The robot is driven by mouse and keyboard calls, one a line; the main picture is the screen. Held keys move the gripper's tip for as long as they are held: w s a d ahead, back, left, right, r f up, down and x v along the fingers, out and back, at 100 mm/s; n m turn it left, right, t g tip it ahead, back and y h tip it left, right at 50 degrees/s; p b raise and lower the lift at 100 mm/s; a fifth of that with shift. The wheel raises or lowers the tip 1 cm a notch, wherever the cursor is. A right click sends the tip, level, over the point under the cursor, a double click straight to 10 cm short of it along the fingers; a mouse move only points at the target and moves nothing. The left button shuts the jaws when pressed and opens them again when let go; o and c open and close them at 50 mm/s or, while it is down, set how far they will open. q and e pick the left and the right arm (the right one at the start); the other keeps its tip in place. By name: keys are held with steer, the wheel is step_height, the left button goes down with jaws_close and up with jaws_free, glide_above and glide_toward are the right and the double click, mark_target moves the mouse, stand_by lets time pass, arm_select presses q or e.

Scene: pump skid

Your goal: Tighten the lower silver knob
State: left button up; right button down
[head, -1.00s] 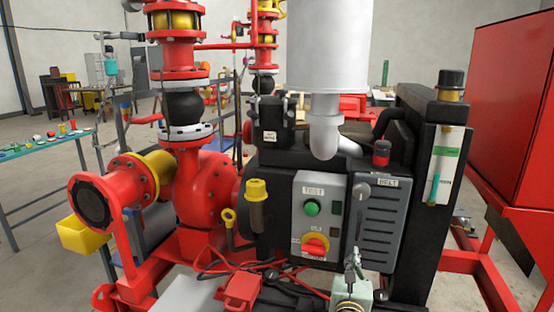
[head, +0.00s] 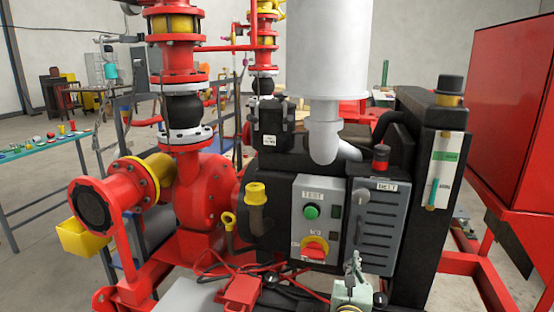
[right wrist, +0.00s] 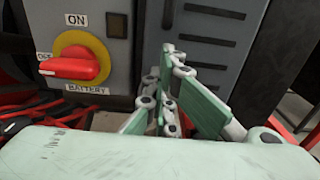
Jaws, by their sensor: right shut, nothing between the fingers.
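The grey belt cover (head: 378,235) carries an upper silver knob (head: 361,196) near its top left, with a handle below it. In the right wrist view, a rounded silver part (right wrist: 169,47), which looks like the lower silver knob, shows just beyond my right gripper (right wrist: 165,78). The gripper's fingers partly hide it. My right gripper (head: 354,262) is shut and empty, in front of the lower left part of the cover. I cannot tell whether its tips touch the knob. My left gripper is not in view.
Left of the cover is the grey control box (head: 315,265) with a green test button (head: 312,211) and a red battery switch (head: 314,249). Red cables (right wrist: 60,112) run below it. The red pump (head: 202,205) stands farther left. A red cabinet (head: 515,110) stands at right.

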steer(key=p+v, duration=0.1)
steer(key=v, duration=0.1)
steer(key=p+v, duration=0.1)
steer(key=v, duration=0.2)
steer(key=shift+s+a+r, duration=0.1)
steer(key=shift+s+r, duration=0.1)
steer(key=shift+s, duration=0.05)
steer(key=shift+f, duration=0.1)
